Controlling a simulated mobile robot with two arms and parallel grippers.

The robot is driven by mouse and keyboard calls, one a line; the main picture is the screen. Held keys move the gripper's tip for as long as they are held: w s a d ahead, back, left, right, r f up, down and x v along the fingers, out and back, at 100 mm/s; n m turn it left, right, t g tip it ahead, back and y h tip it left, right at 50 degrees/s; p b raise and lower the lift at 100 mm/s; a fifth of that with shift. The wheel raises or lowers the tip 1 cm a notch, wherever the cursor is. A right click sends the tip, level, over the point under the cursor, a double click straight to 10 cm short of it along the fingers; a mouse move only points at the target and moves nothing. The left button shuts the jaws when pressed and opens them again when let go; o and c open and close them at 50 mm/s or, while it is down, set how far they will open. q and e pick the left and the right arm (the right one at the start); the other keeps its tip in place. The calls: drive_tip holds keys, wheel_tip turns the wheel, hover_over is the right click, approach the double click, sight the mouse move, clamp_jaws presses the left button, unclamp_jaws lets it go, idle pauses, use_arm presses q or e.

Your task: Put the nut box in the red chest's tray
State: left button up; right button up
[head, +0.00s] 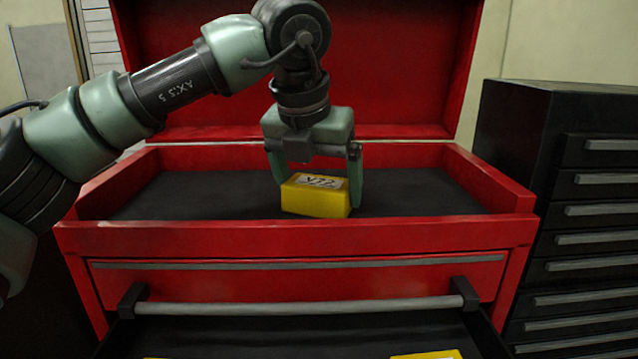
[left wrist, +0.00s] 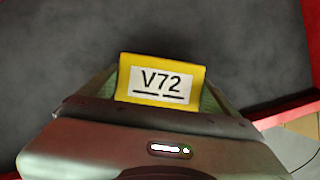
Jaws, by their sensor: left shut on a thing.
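The nut box (head: 316,201) is a small yellow box with a white label. In the left wrist view the box (left wrist: 161,78) shows the label "V72". My left gripper (head: 314,190) is shut on it, one finger at each side. The box is inside the red chest's top tray (head: 300,237), over its dark floor, near the front wall. I cannot tell whether the box touches the floor. The tray is otherwise empty where I can see it. My right gripper is not in view.
Below the tray, a drawer with a grey handle (head: 300,308) stands open, with yellow boxes (head: 426,356) partly visible at the bottom edge. A black drawer cabinet (head: 560,200) stands close on the right. The raised red lid (head: 400,70) is behind the tray.

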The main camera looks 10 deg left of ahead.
use_arm(q)
drive_tip(key=shift+f, duration=0.1)
drive_tip(key=o, duration=1.5)
drive_tip(key=shift+r, duration=0.2)
drive_tip(key=shift+s+r, duration=0.1)
drive_tip(key=shift+r, duration=0.1)
drive_tip(key=b+v, duration=0.1)
drive_tip(key=v, duration=1)
drive_tip(key=shift+s+r, duration=0.15)
drive_tip(key=shift+r, duration=0.05)
